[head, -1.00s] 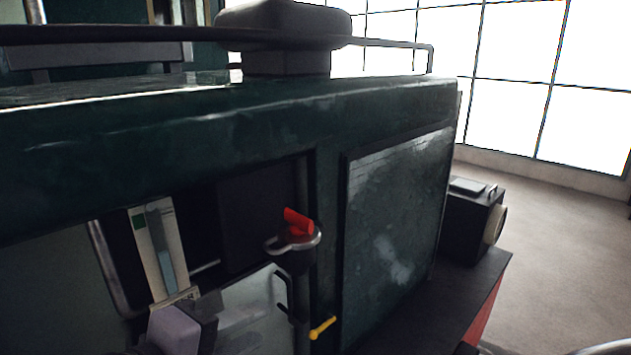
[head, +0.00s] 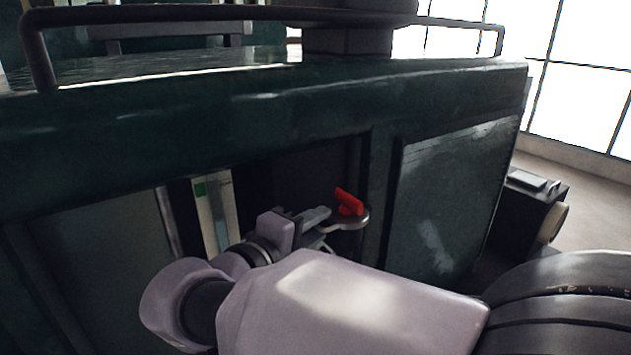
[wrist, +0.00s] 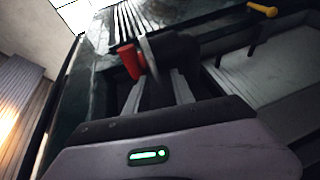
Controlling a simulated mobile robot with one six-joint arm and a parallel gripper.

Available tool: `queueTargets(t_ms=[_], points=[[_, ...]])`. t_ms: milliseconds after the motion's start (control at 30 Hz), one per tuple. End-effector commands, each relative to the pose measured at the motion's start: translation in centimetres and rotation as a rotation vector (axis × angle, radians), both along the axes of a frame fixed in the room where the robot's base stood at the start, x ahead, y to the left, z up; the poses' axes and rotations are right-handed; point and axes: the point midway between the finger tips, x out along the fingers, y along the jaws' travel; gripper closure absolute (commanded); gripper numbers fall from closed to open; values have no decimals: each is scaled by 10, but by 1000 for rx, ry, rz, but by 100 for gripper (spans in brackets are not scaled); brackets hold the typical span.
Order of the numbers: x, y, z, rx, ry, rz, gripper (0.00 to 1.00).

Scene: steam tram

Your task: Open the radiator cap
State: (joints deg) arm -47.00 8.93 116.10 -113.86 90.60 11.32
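The radiator cap (head: 349,203) has a red handle and sits on a round metal rim in the recess of the dark green tram body. In the wrist view the red cap (wrist: 130,61) appears on its side, just beyond the left fingertip, beside the pale rim and dark filler neck. My gripper (head: 322,217) is just left of the cap in the head view. In the wrist view my gripper (wrist: 156,82) has its two fingers spread apart, pointing toward the neck. The fingers look empty; whether they touch the cap or neck I cannot tell.
A gauge strip with a green mark (head: 214,212) stands behind my wrist, left of the cap. A flat dark green panel (head: 450,200) lies to the right. A yellow-ended lever (wrist: 262,10) shows in the wrist view. A black lamp box (head: 533,207) stands farther right.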

Motion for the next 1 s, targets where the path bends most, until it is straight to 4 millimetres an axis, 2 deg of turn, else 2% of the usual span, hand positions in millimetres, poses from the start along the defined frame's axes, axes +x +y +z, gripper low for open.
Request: queueTargets(t_ms=[267, 433, 1000], points=[[2, -1, 0, 0, 0, 0, 70], [2, -1, 0, 1, 1, 0, 100], [0, -2, -5, -1, 8, -4, 100]])
